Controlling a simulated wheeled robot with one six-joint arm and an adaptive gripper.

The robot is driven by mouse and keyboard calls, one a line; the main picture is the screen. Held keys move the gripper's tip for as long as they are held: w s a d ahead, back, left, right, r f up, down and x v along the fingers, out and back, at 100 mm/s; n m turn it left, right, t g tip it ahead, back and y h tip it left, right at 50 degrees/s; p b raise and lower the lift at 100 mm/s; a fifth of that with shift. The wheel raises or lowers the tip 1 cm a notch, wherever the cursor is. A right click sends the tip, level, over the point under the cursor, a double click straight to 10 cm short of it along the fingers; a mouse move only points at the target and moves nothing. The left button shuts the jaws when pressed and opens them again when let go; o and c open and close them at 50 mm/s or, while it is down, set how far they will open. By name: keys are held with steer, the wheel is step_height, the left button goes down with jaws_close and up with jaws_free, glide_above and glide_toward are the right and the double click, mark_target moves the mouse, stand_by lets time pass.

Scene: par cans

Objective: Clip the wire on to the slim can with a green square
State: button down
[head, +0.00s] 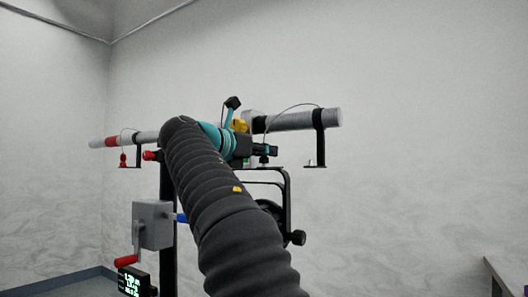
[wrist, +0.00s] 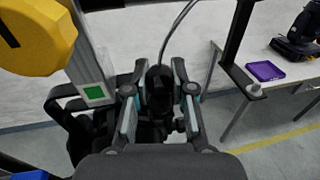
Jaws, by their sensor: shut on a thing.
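My gripper (wrist: 160,108) is shut on the black end (wrist: 159,85) of a thin wire (wrist: 176,32). In the head view my gripper (head: 264,151) is beside the bar, and the wire (head: 290,108) arcs from it to a black bracket on the right. A green square (wrist: 94,92) on a white label shows just left of my fingers in the wrist view. A black yoke (wrist: 66,93) stands beside it. In the head view a dark can (head: 270,218) hangs in a black yoke (head: 288,188), partly hidden by my arm.
A yellow knob (wrist: 35,38) is close at upper left. A grey bar (head: 305,119) runs across, with a black bracket (head: 320,140) at right. A red-ended wire (head: 123,158) hangs at left. A grey crank box (head: 152,224) is below. A purple tray (wrist: 265,70) lies on a table.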

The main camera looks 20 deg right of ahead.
steer(key=shift+f, duration=0.35)
stand_by(0.5)
steer(key=c, duration=0.9)
jaws_free()
steer(key=shift+a, duration=0.1)
steer(key=v, duration=1.1)
steer(key=shift+s+a, duration=0.15)
steer(key=shift+a, duration=0.25)
